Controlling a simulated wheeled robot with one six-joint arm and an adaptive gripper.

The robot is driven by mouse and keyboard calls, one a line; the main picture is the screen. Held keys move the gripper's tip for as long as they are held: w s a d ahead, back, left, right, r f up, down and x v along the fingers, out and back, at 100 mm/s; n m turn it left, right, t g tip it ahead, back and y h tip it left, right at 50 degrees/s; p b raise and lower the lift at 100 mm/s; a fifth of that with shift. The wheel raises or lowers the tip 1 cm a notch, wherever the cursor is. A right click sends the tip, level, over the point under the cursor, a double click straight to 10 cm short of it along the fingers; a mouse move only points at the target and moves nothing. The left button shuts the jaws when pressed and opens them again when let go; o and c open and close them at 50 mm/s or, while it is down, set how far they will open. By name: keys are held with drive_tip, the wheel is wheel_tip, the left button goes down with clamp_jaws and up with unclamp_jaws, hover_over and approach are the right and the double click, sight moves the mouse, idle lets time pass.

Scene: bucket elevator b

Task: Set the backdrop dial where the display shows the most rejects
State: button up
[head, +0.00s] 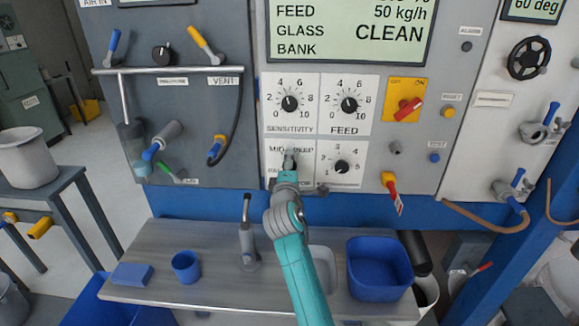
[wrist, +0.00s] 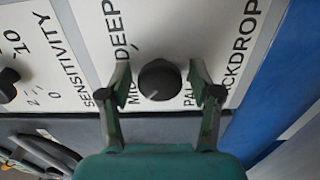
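The backdrop dial (wrist: 160,80) is a small dark round knob on a white label plate, with MID, DEEP, PALE and BACKDROP printed around it. A faint light mark on it seems to point to the lower left in the wrist view, towards MID. My gripper (wrist: 161,88) is open, with one finger on each side of the knob and small gaps showing. In the head view my gripper (head: 290,160) covers most of the dial. The display (head: 350,30) reads FEED 50 kg/h and GLASS BANK CLEAN; its upper lines are cut off, and no reject figure is readable.
The sensitivity dial (head: 290,103), feed dial (head: 349,105) and another small dial (head: 342,167) sit close by. A red switch (head: 408,108) is to the right. Below, a metal counter (head: 205,277) holds a tap (head: 248,240), a blue cup (head: 186,266) and a blue tub (head: 379,268).

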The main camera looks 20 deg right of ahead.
drive_tip(key=c, duration=0.9)
drive_tip(key=shift+o, duration=0.2)
drive_tip(key=shift+m, duration=0.3)
drive_tip(key=m, duration=0.3)
drive_tip(key=shift+m, duration=0.4)
drive_tip(key=m, duration=0.9)
drive_tip(key=shift+m, duration=1.7)
